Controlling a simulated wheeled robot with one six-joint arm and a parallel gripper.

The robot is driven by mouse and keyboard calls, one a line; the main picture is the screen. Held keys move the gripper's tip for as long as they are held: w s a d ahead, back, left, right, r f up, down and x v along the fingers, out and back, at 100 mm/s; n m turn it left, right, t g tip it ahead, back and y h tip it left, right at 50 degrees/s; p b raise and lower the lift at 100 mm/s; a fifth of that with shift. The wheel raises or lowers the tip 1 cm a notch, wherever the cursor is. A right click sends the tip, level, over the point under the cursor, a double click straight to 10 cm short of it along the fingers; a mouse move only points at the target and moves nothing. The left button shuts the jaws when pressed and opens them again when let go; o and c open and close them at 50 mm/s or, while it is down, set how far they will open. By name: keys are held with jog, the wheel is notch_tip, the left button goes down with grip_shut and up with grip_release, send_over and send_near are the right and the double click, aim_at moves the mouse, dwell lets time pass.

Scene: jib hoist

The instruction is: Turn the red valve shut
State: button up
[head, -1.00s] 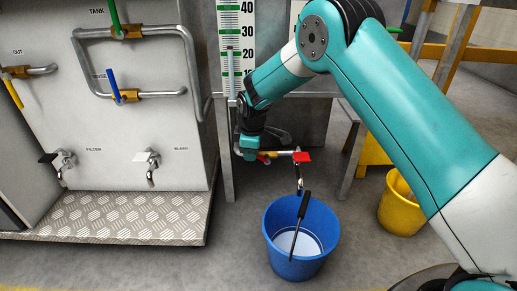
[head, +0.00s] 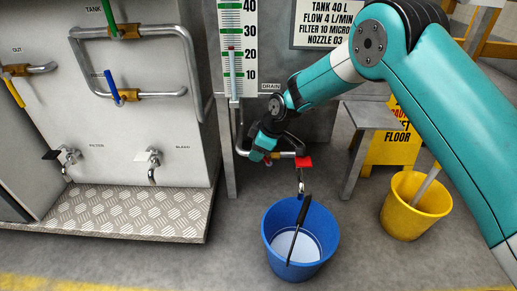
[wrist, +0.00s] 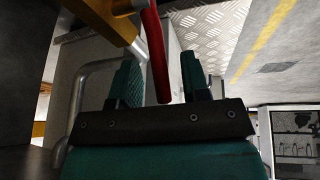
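The red valve lever (wrist: 156,55) hangs down from a brass valve body (wrist: 122,8) in the wrist view. Its lower end lies between the two fingers of my gripper (wrist: 162,82), with gaps on both sides. My gripper is open around the lever. In the head view my gripper (head: 262,149) is at the brass valve on the drain pipe and hides most of the lever; only a small red bit shows.
A black stick (head: 299,230) leans in the blue bucket. A yellow bucket (head: 412,221) and a yellow floor sign (head: 390,155) stand to the right. A treadplate step (head: 120,214) fronts the grey tank cabinet at left. A grey stand leg (head: 355,170) is behind the arm.

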jog(key=p+v, duration=0.8)
jog(key=v, duration=0.9)
jog(key=shift+r+p, duration=0.15)
jog(key=shift+p, duration=0.15)
jog(key=shift+s+d, duration=0.1)
